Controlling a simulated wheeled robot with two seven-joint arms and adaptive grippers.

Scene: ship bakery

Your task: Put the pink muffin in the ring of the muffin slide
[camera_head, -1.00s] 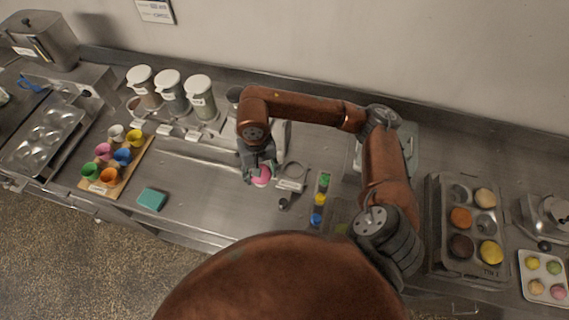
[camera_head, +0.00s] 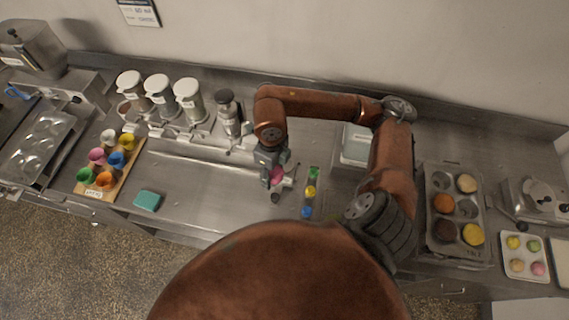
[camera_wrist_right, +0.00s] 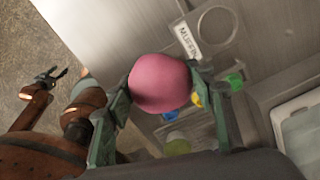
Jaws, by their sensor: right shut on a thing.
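My right gripper (camera_head: 270,178) is shut on the pink muffin (camera_head: 277,174). In the right wrist view the round muffin (camera_wrist_right: 160,83) sits between the two fingers of the gripper (camera_wrist_right: 166,98), above the counter. The ring (camera_wrist_right: 217,27) of the muffin slide is empty, with a "MUFFIN" label (camera_wrist_right: 187,38) beside it. The ring lies up and right of the muffin in that view, apart from it. In the head view my gripper and arm mostly hide the ring. My left gripper (camera_wrist_right: 52,76) shows at the left of the wrist view, open and empty, over the floor.
A strip of green, yellow and blue pieces (camera_head: 310,190) lies just right of the slide. A grey bin (camera_head: 357,145) stands behind my right arm. Lidded canisters (camera_head: 188,98) line the back left. A board of coloured cups (camera_head: 121,172) and a teal sponge (camera_head: 147,201) lie left.

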